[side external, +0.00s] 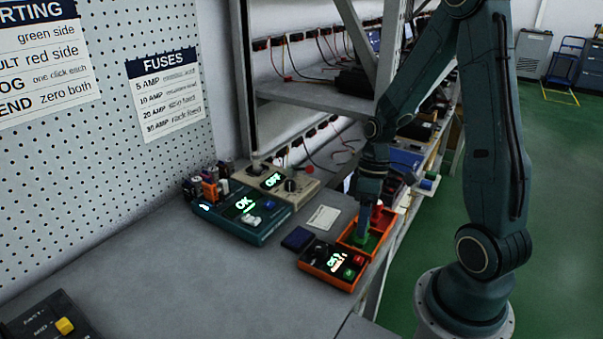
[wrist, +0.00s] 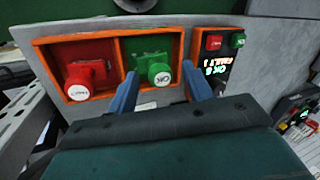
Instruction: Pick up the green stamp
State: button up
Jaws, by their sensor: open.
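The green stamp (wrist: 152,64), with a round white end marked OK, lies in the right compartment of an orange-rimmed tray (wrist: 110,40) in the wrist view. It also shows in the side view (side external: 366,241), under my gripper (side external: 368,212). The red stamp (wrist: 86,72) is in the left compartment. My gripper (wrist: 159,76) is open, its two blue fingers appearing on either side of the green stamp's white end. Whether the fingers touch it I cannot tell. Nothing is held.
An orange-edged counter box (side external: 333,266) with red and green buttons stands beside the tray. A dark blue pad (side external: 297,239), a white card (side external: 323,218) and a teal tester (side external: 240,211) are farther left. The bench's front left is mostly clear.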

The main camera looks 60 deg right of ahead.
dwell(0.3)
jog(key=c, duration=1.1)
jog(key=shift+r, duration=0.15)
notch_tip(320, 180, up, 20)
jog(key=shift+f, duration=0.1)
dwell(0.5)
